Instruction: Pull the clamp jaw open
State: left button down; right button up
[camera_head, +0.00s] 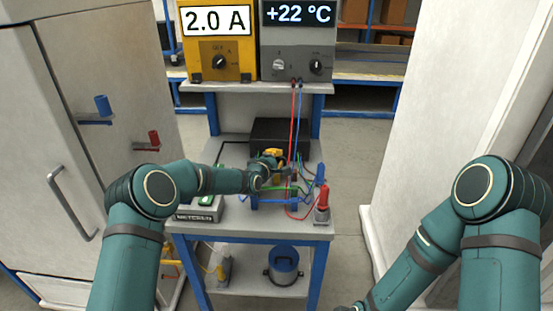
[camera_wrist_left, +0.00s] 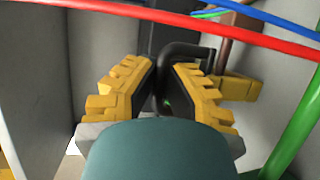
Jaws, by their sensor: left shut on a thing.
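My left gripper (camera_head: 273,156) reaches over the bench in the head view, in front of a black box. In the left wrist view its yellow, ridged fingers (camera_wrist_left: 160,82) are close together on a black curved bar (camera_wrist_left: 186,52), which seems to be the clamp jaw. The bar's lower part is hidden between the finger pads. In the head view the clamp is hidden by my gripper and the cables. My right arm comes in at the right; its gripper is not seen.
The black box (camera_head: 281,131) stands at the back of the bench (camera_head: 240,226). Red (camera_wrist_left: 200,23), blue and green (camera_wrist_left: 296,135) cables pass close around the gripper. A red-handled piece (camera_head: 323,199) stands at the front right. White cabinets (camera_head: 118,66) flank the bench.

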pick_arm(q)
jog(key=shift+r, duration=0.1)
jog(key=shift+w+r+n+g+p, duration=0.3)
jog(key=shift+w+r+g+p, duration=0.1)
jog(key=shift+g+p, duration=0.35)
jog(key=w+r+g+y+p, duration=0.1)
jog(key=g+p, duration=0.1)
jog(key=p, duration=0.1)
jog(key=shift+w+r+n+g+p, duration=0.1)
jog(key=shift+w+n+g+p, duration=0.1)
jog(key=shift+n+g+p, duration=0.15)
jog(key=shift+w+d+g+p, duration=0.1)
jog(key=shift+w+g+p, duration=0.35)
jog(key=shift+p, duration=0.35)
jog(key=shift+w+n+g+p, duration=0.25)
jog(key=shift+n+g+p, duration=0.1)
jog(key=shift+g+p, duration=0.3)
